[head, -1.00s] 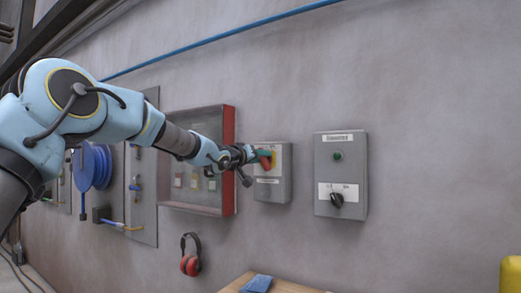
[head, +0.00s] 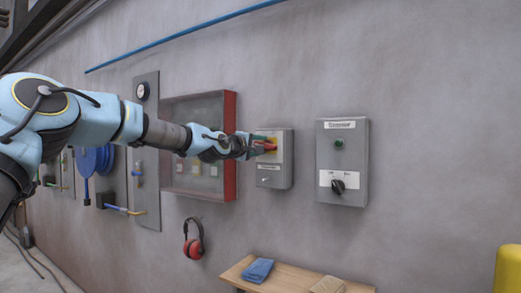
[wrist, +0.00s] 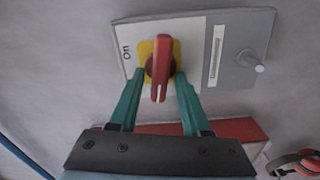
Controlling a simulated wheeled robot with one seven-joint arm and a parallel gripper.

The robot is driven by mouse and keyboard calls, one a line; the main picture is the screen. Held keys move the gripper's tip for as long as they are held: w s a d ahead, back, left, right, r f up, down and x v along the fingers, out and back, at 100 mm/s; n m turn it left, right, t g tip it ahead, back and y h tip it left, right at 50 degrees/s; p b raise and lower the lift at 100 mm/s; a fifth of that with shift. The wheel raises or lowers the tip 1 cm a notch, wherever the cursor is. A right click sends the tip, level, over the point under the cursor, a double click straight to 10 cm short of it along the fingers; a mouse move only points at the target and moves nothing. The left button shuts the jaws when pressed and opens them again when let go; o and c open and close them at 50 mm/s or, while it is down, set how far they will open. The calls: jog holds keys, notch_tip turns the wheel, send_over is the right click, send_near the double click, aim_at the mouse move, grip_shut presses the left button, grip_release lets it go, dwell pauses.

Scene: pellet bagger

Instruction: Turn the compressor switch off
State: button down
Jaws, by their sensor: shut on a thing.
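A grey switch box (head: 283,175) on the wall carries a red rotary handle (wrist: 160,70) on a yellow plate (wrist: 178,50). My gripper (head: 262,147) is at this box, shut on the red handle. In the wrist view my gripper (wrist: 159,82) has one teal finger on each side of the handle. The box's name label (wrist: 216,52) is too small to read. The fingers hide part of the plate.
A second grey box (head: 342,160) with a green lamp and a black knob (head: 338,187) hangs to the right. A red-sided cabinet (head: 230,145) is close on the left, behind my arm. Red earmuffs (head: 193,240) and a wooden bench (head: 240,272) with a blue cloth are below.

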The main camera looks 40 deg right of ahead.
jog(key=shift+f+n+b, duration=0.1)
jog(key=shift+n+b, duration=0.5)
jog(key=shift+n, duration=0.4)
jog(key=c, duration=0.7)
grip_release()
jog(key=shift+a, duration=0.1)
jog(key=b+v, duration=0.5)
jog(key=v, duration=0.5)
jog(key=shift+a, duration=0.3)
